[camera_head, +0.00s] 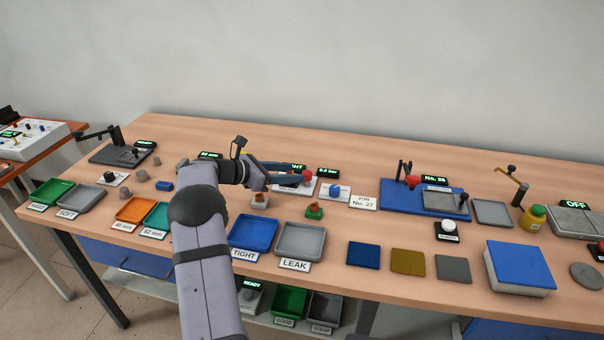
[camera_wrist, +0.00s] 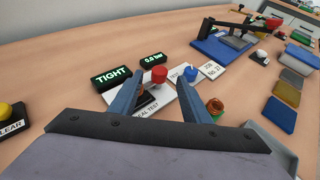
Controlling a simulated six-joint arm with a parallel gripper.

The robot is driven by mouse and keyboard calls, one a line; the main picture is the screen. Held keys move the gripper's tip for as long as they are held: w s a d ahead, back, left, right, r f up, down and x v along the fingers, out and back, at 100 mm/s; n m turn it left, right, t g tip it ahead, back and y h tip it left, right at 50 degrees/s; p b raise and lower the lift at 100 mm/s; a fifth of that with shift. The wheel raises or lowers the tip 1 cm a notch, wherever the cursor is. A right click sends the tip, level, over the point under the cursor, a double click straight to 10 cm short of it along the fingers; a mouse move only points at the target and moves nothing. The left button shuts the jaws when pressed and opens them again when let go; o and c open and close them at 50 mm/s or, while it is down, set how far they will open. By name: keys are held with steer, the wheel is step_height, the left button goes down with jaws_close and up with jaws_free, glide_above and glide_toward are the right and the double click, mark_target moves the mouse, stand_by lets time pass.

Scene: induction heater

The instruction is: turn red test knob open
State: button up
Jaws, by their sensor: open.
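The red test knob (camera_head: 306,175) stands on a white plate marked with a test label, towards the back of the bench. In the wrist view the red knob (camera_wrist: 159,75) shows between my fingertips, with clear space around it. My gripper (camera_head: 302,177) is open and empty, reaching right toward the knob; its fingers in the wrist view (camera_wrist: 153,80) spread either side of the plate. I cannot tell whether a finger touches the knob. A blue knob (camera_wrist: 190,73) stands just right of it. The displays read TIGHT (camera_wrist: 113,76) and 0.0 bar (camera_wrist: 153,59).
A green-based part (camera_head: 314,212) sits in front of the plates. The blue TIGHT tray (camera_head: 233,244) and grey LEAK tray (camera_head: 279,251) lie nearer the front. A blue fixture plate (camera_head: 393,197) stands to the right.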

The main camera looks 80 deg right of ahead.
mark_target(305, 173)
steer(key=shift+p+x, duration=0.3)
steer(key=shift+x, duration=2.3)
steer(key=c, duration=1)
